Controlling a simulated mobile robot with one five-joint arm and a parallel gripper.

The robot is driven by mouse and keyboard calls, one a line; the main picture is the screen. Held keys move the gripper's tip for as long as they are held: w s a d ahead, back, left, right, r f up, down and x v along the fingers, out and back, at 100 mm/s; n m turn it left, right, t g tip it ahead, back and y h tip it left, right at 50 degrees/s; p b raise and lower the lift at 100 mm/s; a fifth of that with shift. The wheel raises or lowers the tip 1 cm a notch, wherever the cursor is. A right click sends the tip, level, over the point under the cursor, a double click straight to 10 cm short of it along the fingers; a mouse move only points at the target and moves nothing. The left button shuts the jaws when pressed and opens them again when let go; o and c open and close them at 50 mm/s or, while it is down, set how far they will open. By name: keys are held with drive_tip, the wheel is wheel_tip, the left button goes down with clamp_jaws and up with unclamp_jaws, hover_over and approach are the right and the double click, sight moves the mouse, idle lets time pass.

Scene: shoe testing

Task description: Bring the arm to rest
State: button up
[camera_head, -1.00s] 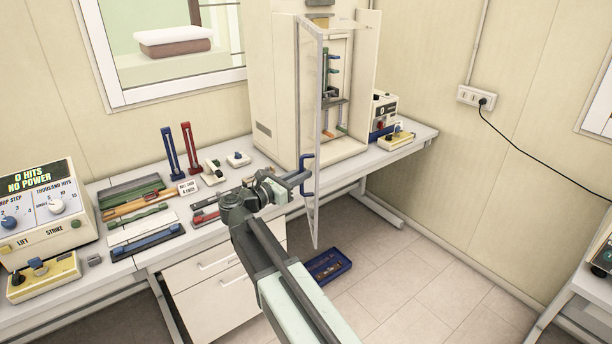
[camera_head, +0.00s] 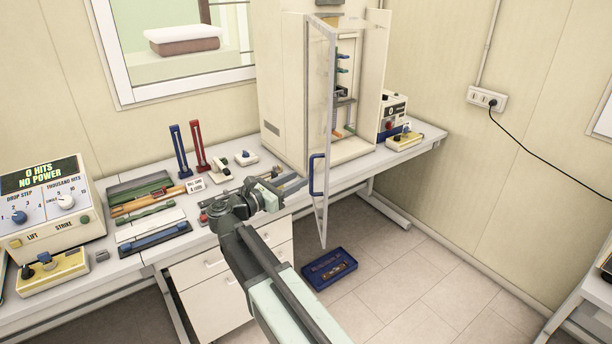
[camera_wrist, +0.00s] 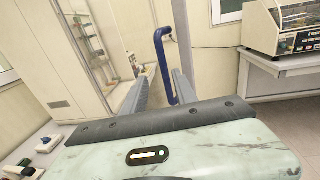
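My gripper (camera_head: 294,187) is open and empty, just left of the blue handle (camera_head: 317,175) on the cabinet's glass door. In the wrist view its two fingers (camera_wrist: 158,88) stand apart, and the blue handle (camera_wrist: 161,50) shows beyond and between them. I cannot tell the exact gap between fingertips and handle. The glass door (camera_head: 320,130) stands open toward me from the cream cabinet (camera_head: 283,90). My arm reaches up from the bottom of the head view, in front of the bench.
The bench (camera_head: 130,262) carries a control box (camera_head: 50,210), bars and small switch boxes on the left. A blue tray (camera_head: 330,268) lies on the floor below the door. Another table (camera_head: 590,282) stands at the right.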

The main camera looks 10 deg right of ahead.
drive_tip(key=shift+v, duration=1.1)
